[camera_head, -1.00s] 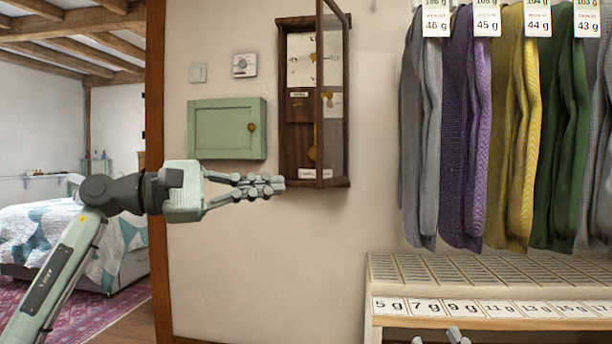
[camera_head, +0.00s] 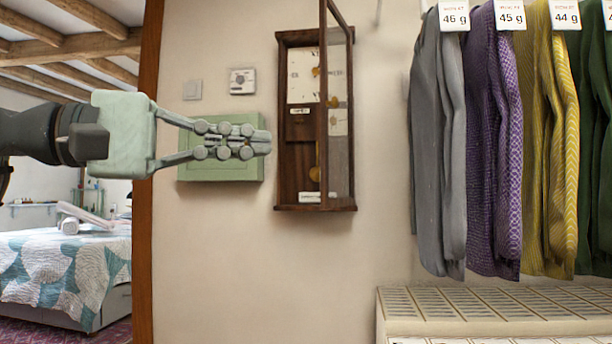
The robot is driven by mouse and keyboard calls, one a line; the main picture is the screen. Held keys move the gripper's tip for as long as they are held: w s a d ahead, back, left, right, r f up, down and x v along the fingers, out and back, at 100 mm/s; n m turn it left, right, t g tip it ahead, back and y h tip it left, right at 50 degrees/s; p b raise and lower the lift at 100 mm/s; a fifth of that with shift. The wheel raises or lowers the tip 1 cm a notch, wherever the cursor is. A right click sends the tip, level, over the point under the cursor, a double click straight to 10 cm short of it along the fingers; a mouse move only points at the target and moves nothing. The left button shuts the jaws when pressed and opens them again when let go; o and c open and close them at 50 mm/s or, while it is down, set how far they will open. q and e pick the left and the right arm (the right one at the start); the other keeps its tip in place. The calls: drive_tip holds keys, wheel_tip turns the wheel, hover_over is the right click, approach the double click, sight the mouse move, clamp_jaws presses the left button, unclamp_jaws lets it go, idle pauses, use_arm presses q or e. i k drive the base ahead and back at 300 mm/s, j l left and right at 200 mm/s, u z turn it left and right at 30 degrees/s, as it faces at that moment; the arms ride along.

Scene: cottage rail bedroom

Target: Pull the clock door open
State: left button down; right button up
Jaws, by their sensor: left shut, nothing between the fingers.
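The wall clock (camera_head: 298,185) is a tall dark-wood case with a white dial and a brass pendulum inside. Its glazed clock door (camera_head: 338,150) stands swung out from the case, hinged on the right side, with the left side of the case front uncovered. My left gripper (camera_head: 262,142) comes in from the left, its fingers shut and empty. In the picture its tips end just left of the case, in front of the green cabinet; I cannot tell the exact depth gap. My right gripper is out of view.
A small green wall cabinet (camera_head: 222,172) is partly hidden behind my left gripper. Hanging garments (camera_head: 440,150) and a slotted bench (camera_head: 470,304) stand to the right. Wall below the clock is bare.

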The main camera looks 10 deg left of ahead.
sight(327, 204)
drive_tip(key=i+j, duration=0.2)
drive_tip(key=i, duration=0.3)
drive_tip(key=i+j, duration=0.2)
drive_tip(key=i, duration=0.3)
drive_tip(key=i+j, duration=0.25)
drive_tip(key=i, duration=0.25)
